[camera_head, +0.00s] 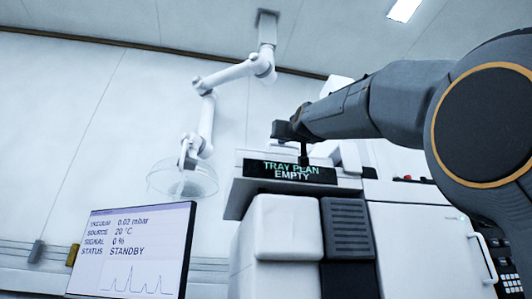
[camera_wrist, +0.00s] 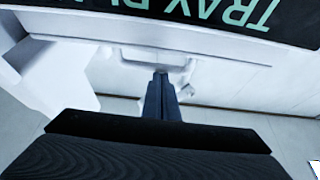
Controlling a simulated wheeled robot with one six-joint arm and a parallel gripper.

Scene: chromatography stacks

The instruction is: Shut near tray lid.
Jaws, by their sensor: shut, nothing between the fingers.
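A white instrument stack (camera_head: 275,230) stands in the middle of the head view. A black display (camera_head: 290,171) on its upper unit reads "TRAY PLAN EMPTY"; part of it shows upside down in the wrist view (camera_wrist: 235,15). My gripper (camera_head: 304,160) points down at this unit, its dark fingers overlapping the display's top edge. In the wrist view its fingers (camera_wrist: 161,82) are together and empty, in front of a pale raised part (camera_wrist: 150,55). I cannot tell whether they touch it. I cannot make out the near tray lid clearly or tell how far it is open.
A monitor (camera_head: 130,250) at lower left reads "STANDBY". A white jointed extraction arm (camera_head: 205,125) with a clear hood (camera_head: 182,180) hangs behind, left of the stack. A white cabinet with a handle (camera_head: 425,240) stands at right. My arm fills the upper right.

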